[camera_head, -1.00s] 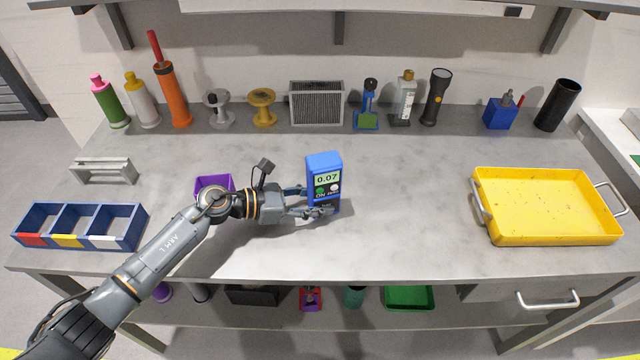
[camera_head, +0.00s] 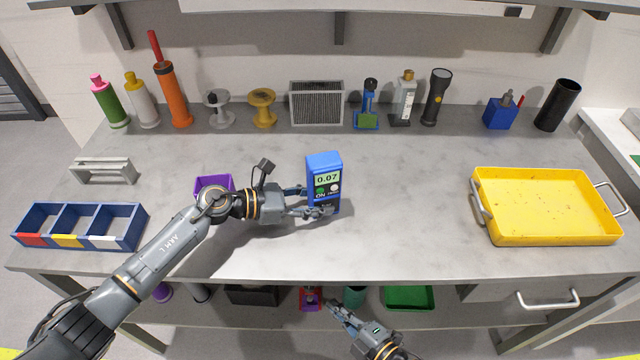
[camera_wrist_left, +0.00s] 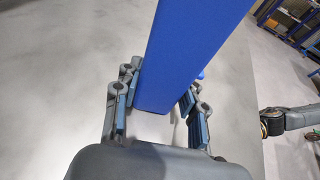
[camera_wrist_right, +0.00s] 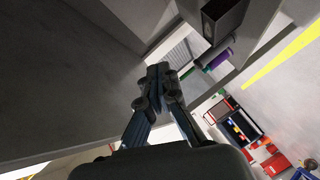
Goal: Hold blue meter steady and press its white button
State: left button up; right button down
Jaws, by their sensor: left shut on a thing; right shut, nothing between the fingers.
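The blue meter (camera_head: 323,170) stands upright at the middle of the bench. Its display reads 0.07, with a green button at left and a white button (camera_head: 334,188) at right below it. My left gripper (camera_head: 318,202) is shut on the meter's lower part from the left. In the left wrist view the blue body (camera_wrist_left: 185,60) stands between the two fingers. My right gripper (camera_head: 335,306) is at the bottom of the head view, in front of the bench edge and apart from the meter. In the right wrist view its fingertips (camera_wrist_right: 158,75) are together and empty.
A yellow tray (camera_head: 545,240) lies at right. A purple bin (camera_head: 214,184) sits behind my left arm, and a blue divided box (camera_head: 125,240) at left. Bottles, spools and a flashlight (camera_head: 437,97) line the back. The bench between meter and tray is clear.

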jog(key=s+a+r+n+g+y, duration=0.1)
jog(key=s+a+r+n+y, duration=0.1)
jog(key=a+r+n+y, duration=0.3)
jog(key=s+a+r+n+g, duration=0.1)
jog(key=s+r+n+g, duration=0.15)
jog(key=r, duration=0.45)
jog(key=s+a+r+n+g+y, duration=0.1)
jog(key=s+a+r+n+y, duration=0.1)
jog(key=a+r+n+y, duration=0.25)
jog(key=w+d+r+n+t, duration=0.1)
jog(key=w+d+r, duration=0.1)
jog(key=w+d, duration=0.1)
jog(key=w+d+r+t+h, duration=0.1)
jog(key=w+d+r, duration=0.2)
jog(key=d, duration=0.2)
jog(key=w+d+r+n+t, duration=0.1)
jog(key=w+d+r, duration=0.2)
jog(key=d, duration=0.2)
jog(key=shift+w+n+h, duration=0.3)
jog(key=shift+w+h, duration=0.05)
jog(key=shift+w+d+r, duration=0.3)
jog(key=shift+w, duration=0.15)
send_near(321, 187)
jog(key=shift+s+x, duration=0.15)
jog(key=shift+x, duration=0.9)
jog(key=shift+s+x, duration=0.1)
jog(key=shift+x, duration=0.95)
jog(key=shift+w+a, duration=0.1)
jog(key=shift+w+a, duration=0.15)
jog(key=shift+w, duration=0.2)
